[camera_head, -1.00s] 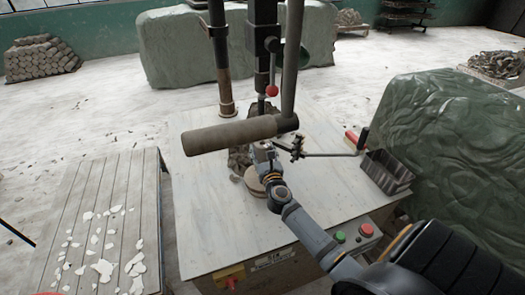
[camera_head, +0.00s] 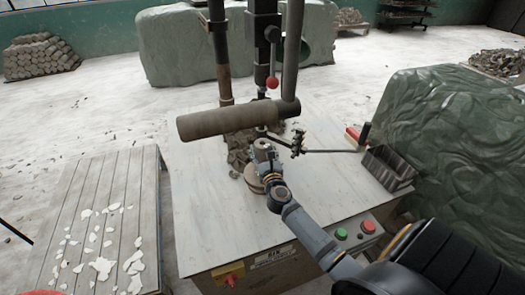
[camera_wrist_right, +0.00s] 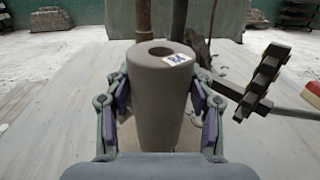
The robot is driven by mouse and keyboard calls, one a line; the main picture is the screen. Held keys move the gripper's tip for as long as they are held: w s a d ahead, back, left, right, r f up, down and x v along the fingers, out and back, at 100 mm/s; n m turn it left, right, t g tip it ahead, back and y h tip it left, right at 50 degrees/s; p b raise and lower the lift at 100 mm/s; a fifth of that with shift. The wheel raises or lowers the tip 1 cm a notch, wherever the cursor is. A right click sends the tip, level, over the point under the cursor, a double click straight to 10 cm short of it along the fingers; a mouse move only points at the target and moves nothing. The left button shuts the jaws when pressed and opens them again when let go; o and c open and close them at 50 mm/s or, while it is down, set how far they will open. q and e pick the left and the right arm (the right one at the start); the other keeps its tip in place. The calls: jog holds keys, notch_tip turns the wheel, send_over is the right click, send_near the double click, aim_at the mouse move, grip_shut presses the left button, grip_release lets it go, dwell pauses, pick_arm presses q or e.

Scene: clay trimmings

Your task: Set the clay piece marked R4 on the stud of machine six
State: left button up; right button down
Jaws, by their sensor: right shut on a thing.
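My right gripper (camera_head: 264,155) is shut on a grey, hollow, tapered clay piece (camera_wrist_right: 160,100). In the right wrist view the piece stands about upright between the two pads, with a round hole in its top. Its small white label (camera_wrist_right: 179,59) appears to read R4. In the head view only the top of the piece (camera_head: 263,144) shows clearly above the fingers. The piece is over the pale table of the machine (camera_head: 210,215). A round tan disc (camera_head: 254,183) shows just below the gripper. The stud is not clearly visible. My left gripper is not in view.
A thick lever grip (camera_head: 225,122) crosses above and behind the gripper. A pile of trimmings (camera_head: 238,152) lies behind it. A bracket on a rod (camera_head: 299,141) is close at right, near a dark metal tray (camera_head: 388,168). The table's left side is clear.

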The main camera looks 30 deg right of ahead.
jog(key=shift+f+b, duration=0.45)
jog(key=shift+f, duration=0.05)
jog(key=shift+c, duration=2.3)
grip_release()
jog(key=shift+r, duration=0.1)
jog(key=shift+o, duration=0.3)
jog(key=v, duration=1.2)
